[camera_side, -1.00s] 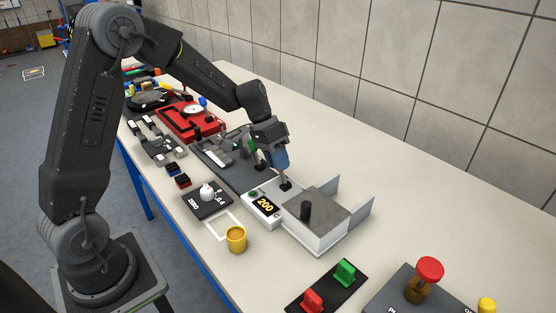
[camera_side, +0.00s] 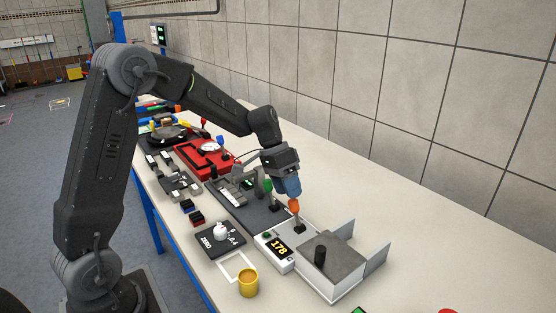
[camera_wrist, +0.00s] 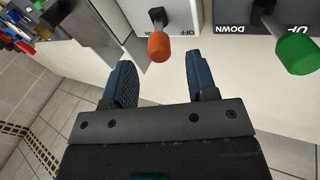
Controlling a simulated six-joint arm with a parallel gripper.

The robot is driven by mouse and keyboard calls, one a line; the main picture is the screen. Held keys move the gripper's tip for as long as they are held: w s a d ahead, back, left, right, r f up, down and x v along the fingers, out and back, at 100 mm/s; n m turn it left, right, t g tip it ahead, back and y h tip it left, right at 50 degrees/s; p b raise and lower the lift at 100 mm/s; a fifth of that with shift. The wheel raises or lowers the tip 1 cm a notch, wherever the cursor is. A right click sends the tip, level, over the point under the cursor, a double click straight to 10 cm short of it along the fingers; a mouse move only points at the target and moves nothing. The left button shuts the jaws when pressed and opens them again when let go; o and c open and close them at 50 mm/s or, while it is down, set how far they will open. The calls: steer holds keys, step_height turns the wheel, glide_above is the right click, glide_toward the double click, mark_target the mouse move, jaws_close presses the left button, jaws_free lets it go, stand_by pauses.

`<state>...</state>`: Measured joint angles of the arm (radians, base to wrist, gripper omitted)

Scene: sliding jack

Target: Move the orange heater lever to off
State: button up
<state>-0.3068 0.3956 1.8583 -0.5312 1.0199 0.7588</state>
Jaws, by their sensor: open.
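The orange heater lever (camera_side: 294,207) stands on the white heater unit, whose display (camera_side: 279,247) reads 178. My gripper (camera_side: 290,193) is just above and behind the orange knob in the side view. In the wrist view the orange knob (camera_wrist: 159,46) lies between and slightly beyond the fingertips of my open gripper (camera_wrist: 160,72). The blue fingers appear apart from the knob, with nothing held. The lever's label is not readable in the side view.
A green lever (camera_side: 268,187) marked UP and DOWN in the wrist view stands close by on a dark panel. A grey-topped block with a black knob (camera_side: 320,256) sits on the other side. A yellow cup (camera_side: 248,282) stands near the table's front.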

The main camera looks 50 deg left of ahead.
steer(key=v, duration=0.9)
steer(key=shift+a+r, duration=0.2)
steer(key=shift+r, duration=0.1)
steer(key=s+d+t+y, duration=0.1)
steer(key=s+d, duration=0.2)
steer(key=s, duration=0.4)
steer(key=s+d+r+n+t+y, duration=0.1)
steer(key=s+d, duration=0.3)
steer(key=s, duration=0.4)
steer(key=s+d+t+y, duration=0.2)
steer(key=s+d+y, duration=0.1)
steer(key=s, duration=0.4)
steer(key=shift+s+d+r+n+t, duration=0.25)
steer(key=shift+d+r+n+t, duration=0.05)
steer(key=shift+d, duration=0.1)
